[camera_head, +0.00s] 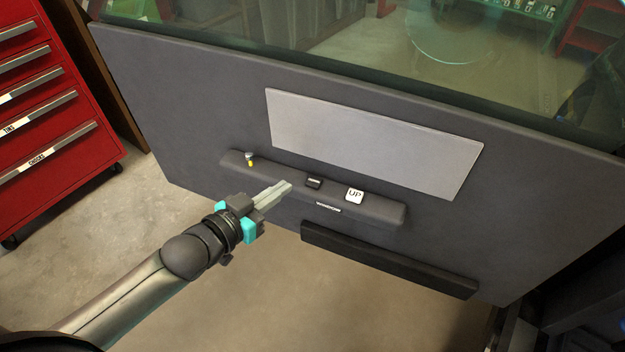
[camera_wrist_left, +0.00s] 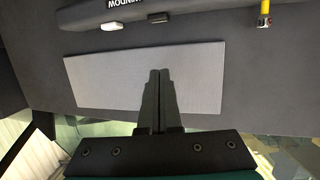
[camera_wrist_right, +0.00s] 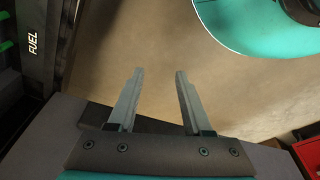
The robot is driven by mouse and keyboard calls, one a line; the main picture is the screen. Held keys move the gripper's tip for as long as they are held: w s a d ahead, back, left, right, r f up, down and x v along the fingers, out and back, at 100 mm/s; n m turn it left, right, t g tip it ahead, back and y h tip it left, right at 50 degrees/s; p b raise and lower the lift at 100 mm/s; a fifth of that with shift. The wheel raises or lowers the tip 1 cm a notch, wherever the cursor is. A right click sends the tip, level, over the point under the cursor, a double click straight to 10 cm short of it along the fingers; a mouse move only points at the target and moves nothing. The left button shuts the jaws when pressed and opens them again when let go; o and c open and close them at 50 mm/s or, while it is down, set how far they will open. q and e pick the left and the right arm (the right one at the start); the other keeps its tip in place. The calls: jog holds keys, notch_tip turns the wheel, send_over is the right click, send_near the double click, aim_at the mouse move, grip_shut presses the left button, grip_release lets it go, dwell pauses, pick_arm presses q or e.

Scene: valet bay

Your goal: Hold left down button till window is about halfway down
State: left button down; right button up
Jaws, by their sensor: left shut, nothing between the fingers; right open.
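The door's armrest (camera_head: 385,211) carries a dark button (camera_head: 313,183) on the left and a white button marked UP (camera_head: 354,196) to its right. In the left wrist view the dark button (camera_wrist_left: 158,17) and the white one (camera_wrist_left: 112,26) show upside down. My left gripper (camera_head: 288,186) is shut and empty, its tips just left of the dark button in the head view. A gap shows between tips and button in both views. The window glass (camera_head: 330,45) stands above the door panel; its top edge is out of view. My right gripper (camera_wrist_right: 160,73) is open and empty.
A pale flat panel (camera_head: 370,140) is on the door above the armrest. A small yellow-and-silver piece (camera_head: 250,159) sticks up at the armrest's left end. A dark ledge (camera_head: 385,260) runs below. A red drawer cabinet (camera_head: 50,110) stands at left.

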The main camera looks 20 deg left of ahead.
pick_arm(q)
jog(key=b, duration=0.5)
send_over(309, 191)
notch_tip(309, 191, down, 3)
jog(key=shift+r, duration=0.2)
notch_tip(309, 191, down, 3)
jog(key=shift+r+b, duration=0.15)
jog(key=shift+b, duration=0.6)
jog(key=shift+f+b, duration=0.4)
jog(key=shift+f, duration=0.25)
pick_arm(e)
jog(key=w+a+r+t, duration=0.1)
jog(key=w+r, duration=0.3)
jog(key=r, duration=1)
jog(key=shift+t, duration=0.9)
jog(key=shift+r, duration=0.1)
